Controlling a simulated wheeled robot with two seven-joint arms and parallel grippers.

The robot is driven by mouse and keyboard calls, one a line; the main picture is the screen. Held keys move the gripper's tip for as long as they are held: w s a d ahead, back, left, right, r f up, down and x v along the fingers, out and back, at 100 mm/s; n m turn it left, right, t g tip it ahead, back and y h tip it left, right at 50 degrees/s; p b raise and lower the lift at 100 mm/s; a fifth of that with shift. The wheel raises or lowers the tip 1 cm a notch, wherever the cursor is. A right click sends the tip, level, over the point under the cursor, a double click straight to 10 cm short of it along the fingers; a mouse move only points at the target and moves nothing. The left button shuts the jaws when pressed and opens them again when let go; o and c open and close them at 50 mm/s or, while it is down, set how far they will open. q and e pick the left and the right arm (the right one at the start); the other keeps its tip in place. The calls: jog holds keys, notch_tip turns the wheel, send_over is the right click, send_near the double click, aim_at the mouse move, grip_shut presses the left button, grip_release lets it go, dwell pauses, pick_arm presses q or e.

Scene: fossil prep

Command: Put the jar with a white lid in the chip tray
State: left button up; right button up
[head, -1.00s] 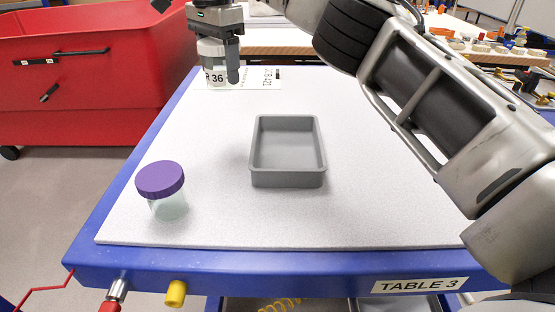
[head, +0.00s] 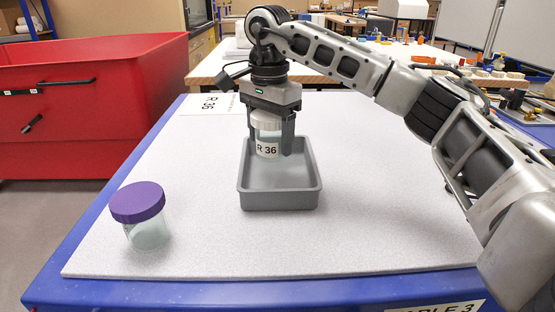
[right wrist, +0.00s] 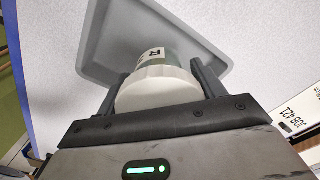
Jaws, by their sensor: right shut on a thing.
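The jar with a white lid (head: 268,142) is clear and carries a label reading "R 36". My right gripper (head: 271,145) points down and is shut on it, one finger on each side. The jar is over the back part of the grey chip tray (head: 280,200); I cannot tell whether its base touches the tray floor. In the right wrist view the white lid (right wrist: 158,86) sits between the fingers, with the tray (right wrist: 107,45) beyond it. The left gripper is not in view.
A clear jar with a purple lid (head: 138,203) stands at the front left of the table. A paper sign (head: 208,104) lies at the back left. A red bin (head: 85,110) stands left of the table.

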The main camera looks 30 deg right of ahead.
aim_at(278, 158)
jog(key=shift+s+d+f, duration=0.25)
jog(key=shift+s+f, duration=0.05)
jog(key=shift+f, duration=0.15)
jog(key=shift+s+d+f, duration=0.15)
jog(key=shift+f, duration=0.85)
jog(key=shift+s+d+f, duration=0.1)
jog(key=shift+f, duration=0.85)
jog(key=shift+f, duration=0.15)
jog(key=o, duration=1)
notch_tip(278, 158, up, 12)
jog(key=shift+r+p, duration=0.2)
jog(key=shift+p, duration=0.4)
jog(key=shift+f, duration=0.1)
